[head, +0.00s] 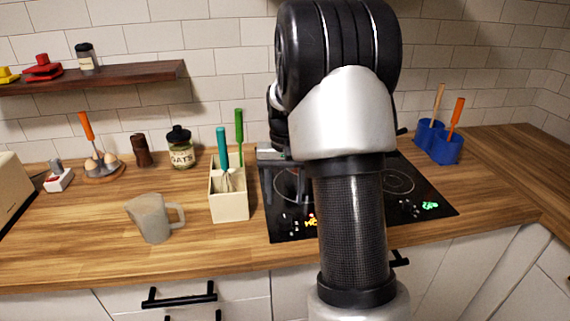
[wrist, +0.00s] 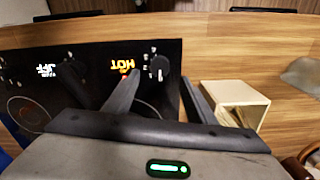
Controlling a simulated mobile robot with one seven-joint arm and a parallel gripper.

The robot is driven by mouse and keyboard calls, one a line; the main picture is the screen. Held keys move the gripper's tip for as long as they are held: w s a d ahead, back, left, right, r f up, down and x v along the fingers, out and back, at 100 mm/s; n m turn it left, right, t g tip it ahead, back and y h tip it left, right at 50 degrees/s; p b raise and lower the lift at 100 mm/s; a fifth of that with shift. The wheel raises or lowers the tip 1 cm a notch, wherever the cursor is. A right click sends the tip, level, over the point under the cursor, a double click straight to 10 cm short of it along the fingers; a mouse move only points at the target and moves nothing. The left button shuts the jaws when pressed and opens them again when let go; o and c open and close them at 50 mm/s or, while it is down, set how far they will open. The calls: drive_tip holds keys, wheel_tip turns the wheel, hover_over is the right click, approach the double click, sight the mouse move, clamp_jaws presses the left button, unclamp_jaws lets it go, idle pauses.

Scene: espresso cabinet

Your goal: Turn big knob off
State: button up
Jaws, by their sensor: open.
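The black cooktop (head: 400,180) is set in the wooden counter, partly hidden behind my arm in the head view. In the wrist view, a round black knob (wrist: 159,66) with a light pointer mark sits on the cooktop (wrist: 100,55), beside an orange "HOT" display (wrist: 122,63). My gripper (wrist: 160,80) is open and empty. Its two fingers reach toward the knob, which shows between and just beyond their tips. I cannot tell whether either finger touches it. In the head view, my gripper (head: 280,185) is above the cooktop's left part, mostly hidden by my arm.
A cream utensil holder (head: 230,200) stands close to the cooktop's left edge; it also shows right of my fingers in the wrist view (wrist: 235,100). A grey mug (head: 152,218) is farther left. Blue utensil holders (head: 440,145) stand beyond the cooktop's right side.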

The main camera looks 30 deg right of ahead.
wheel_tip(320, 180, up, 10)
drive_tip(key=shift+p, duration=0.4)
drive_tip(key=shift+r, duration=0.1)
drive_tip(key=s+a+r+n+t+p, duration=0.2)
drive_tip(key=s+a+r+p, duration=0.2)
drive_tip(key=s+a+r, duration=0.5)
drive_tip(key=s+a+r+n+t+p, duration=0.1)
drive_tip(key=s+a, duration=0.1)
drive_tip(key=s, duration=0.5)
drive_tip(key=s+a+r+n+t+p, duration=0.2)
drive_tip(key=s+a, duration=0.1)
drive_tip(key=s, duration=0.4)
drive_tip(key=shift+a+t, duration=0.25)
drive_tip(key=shift+t, duration=0.05)
drive_tip(key=shift+s, duration=0.15)
